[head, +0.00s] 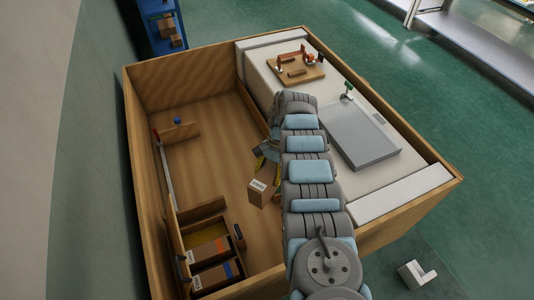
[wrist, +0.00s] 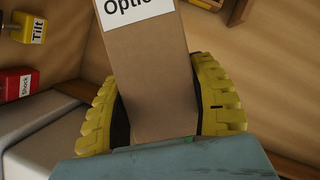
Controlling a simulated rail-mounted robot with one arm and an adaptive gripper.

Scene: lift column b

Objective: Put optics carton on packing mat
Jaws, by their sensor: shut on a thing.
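The optics carton, a brown box with a white label reading "Optic", fills the middle of the wrist view (wrist: 150,75). My gripper (wrist: 158,105) is shut on it, with a yellow ribbed finger on each side. In the head view, the carton (head: 262,191) hangs tilted below my gripper (head: 266,158), over the wooden floor left of the white bench. A flat grey slab (head: 360,137) lies on that bench to the right of my arm; I cannot tell for sure that it is the packing mat.
High wooden walls (head: 185,78) enclose the area. A compartment at lower left holds cartons with orange (head: 208,252) and blue (head: 216,276) markings. A wooden board (head: 297,68) with small items stands on the bench. In the wrist view, yellow "Tilt" (wrist: 28,28) and red "Shock" (wrist: 17,85) pieces show.

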